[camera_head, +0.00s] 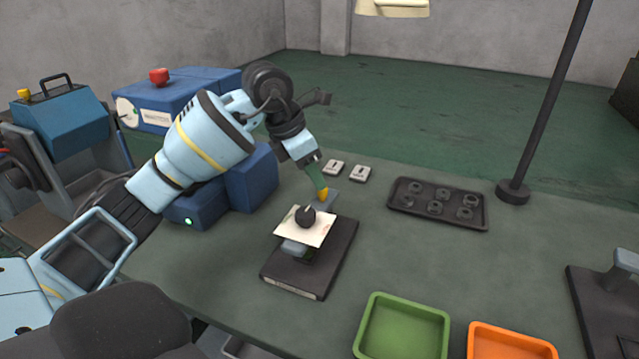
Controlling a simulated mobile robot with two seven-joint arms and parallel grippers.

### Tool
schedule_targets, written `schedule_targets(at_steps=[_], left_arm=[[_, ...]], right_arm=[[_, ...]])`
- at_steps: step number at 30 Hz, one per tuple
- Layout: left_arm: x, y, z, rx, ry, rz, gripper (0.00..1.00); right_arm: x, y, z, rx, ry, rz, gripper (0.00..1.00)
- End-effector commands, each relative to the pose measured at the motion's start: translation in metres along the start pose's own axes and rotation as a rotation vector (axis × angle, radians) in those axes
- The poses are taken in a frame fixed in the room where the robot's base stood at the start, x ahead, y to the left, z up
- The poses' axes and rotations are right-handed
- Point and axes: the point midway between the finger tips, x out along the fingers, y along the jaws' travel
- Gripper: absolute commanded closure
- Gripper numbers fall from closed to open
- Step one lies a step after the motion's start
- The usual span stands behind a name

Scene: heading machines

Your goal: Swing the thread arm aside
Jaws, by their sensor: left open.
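My left gripper (320,188) is open. It points down just behind a cream plate (318,235), with its green, yellow-tipped finger beside a small grey part (326,200) at the plate's far edge. I cannot tell whether they touch. A round black knob (305,216) sits on the plate, above a black base (297,278). The blue machine (172,105) has a red button (158,77) on top and stands behind my left arm, which hides much of it. I cannot pick out the thread arm with certainty. My right gripper is not in view.
A dark tray (437,225) holds several dark round parts. A black pole (513,192) stands at the back right. Green (403,302) and orange (511,332) bins sit in front. The tabletop between base and dark tray is clear.

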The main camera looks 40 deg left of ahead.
Motion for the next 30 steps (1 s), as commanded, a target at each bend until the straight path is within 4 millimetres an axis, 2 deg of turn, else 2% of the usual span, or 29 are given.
schedule_targets(at_steps=[3, 9, 19, 28, 30], left_arm=[[0.018, -0.001, 0.0, 0.0, 0.001, -0.002, 0.59], [0.036, 0.0, 0.0, 0.0, 0.0, -0.001, 0.59], [0.039, 0.0, 0.0, 0.001, -0.002, 0.0, 0.59], [0.039, 0.0, 0.0, 0.0, -0.001, 0.0, 0.97], [0.038, 0.0, 0.0, 0.0, -0.001, 0.0, 1.0]], right_arm=[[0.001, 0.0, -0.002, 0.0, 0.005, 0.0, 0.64], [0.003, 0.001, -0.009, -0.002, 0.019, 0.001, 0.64], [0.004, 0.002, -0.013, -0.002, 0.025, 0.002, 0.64], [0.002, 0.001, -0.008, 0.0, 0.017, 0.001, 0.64], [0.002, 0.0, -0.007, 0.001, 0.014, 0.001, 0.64]])
